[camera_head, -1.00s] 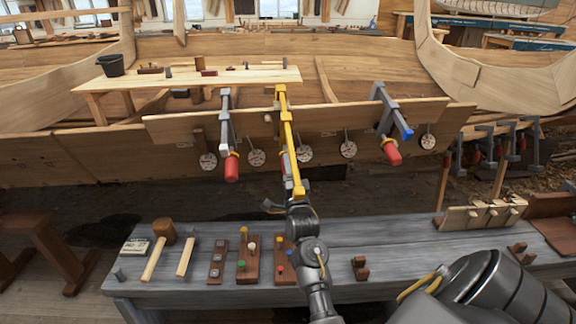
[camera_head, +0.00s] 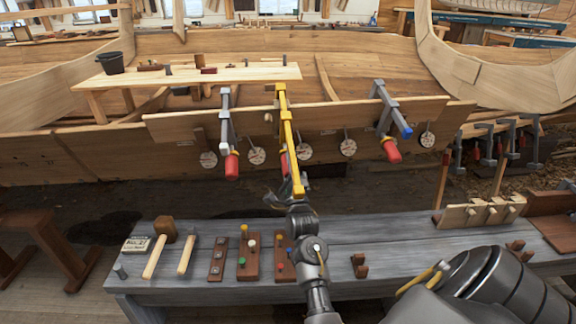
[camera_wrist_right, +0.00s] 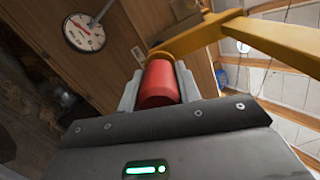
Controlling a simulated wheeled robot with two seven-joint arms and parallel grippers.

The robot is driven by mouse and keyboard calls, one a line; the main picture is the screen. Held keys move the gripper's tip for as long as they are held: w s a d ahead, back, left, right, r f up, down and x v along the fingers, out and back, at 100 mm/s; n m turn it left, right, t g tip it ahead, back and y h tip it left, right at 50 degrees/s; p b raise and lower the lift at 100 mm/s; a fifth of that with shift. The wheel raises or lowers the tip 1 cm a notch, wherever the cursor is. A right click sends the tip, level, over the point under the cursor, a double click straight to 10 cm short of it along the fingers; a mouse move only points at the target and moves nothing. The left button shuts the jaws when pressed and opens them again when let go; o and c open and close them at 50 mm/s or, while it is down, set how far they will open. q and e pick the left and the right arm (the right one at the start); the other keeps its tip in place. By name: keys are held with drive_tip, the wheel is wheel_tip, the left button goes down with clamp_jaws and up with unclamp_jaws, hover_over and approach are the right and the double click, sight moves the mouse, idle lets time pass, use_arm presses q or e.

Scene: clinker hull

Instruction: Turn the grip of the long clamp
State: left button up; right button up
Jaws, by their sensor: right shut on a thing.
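The long clamp (camera_head: 290,140) is yellow and hangs over the plank's upper edge in the middle of the head view. Its red grip (camera_head: 284,163) shows only partly there, behind the yellow bar. In the right wrist view the red grip (camera_wrist_right: 158,84) sits between the two grey fingers of my right gripper (camera_wrist_right: 158,92), which is shut on it. The yellow arm of the clamp (camera_wrist_right: 265,40) runs off to the right there. In the head view my right gripper (camera_head: 279,195) is below the grip, partly hidden by the bar and my wrist. My left gripper is out of view.
Two grey clamps with red grips, one at left (camera_head: 226,130) and one at right (camera_head: 388,120), hang on the same plank (camera_head: 340,115). A grey bench (camera_head: 200,225) with mallets and peg blocks stands in front, under my arm.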

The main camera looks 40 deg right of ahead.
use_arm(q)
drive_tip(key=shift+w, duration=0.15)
use_arm(e)
drive_tip(key=shift+f, duration=0.1)
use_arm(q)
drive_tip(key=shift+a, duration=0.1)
use_arm(e)
drive_tip(key=o, duration=1)
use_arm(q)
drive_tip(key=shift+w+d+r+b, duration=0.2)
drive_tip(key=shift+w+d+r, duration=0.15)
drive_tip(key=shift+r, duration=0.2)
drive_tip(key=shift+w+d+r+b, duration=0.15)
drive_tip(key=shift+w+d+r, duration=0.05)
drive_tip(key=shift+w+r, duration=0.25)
use_arm(e)
drive_tip(key=v, duration=0.7)
drive_tip(key=shift+s, duration=0.2)
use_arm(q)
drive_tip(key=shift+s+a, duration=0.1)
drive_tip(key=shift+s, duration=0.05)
use_arm(e)
drive_tip(key=shift+f, duration=0.1)
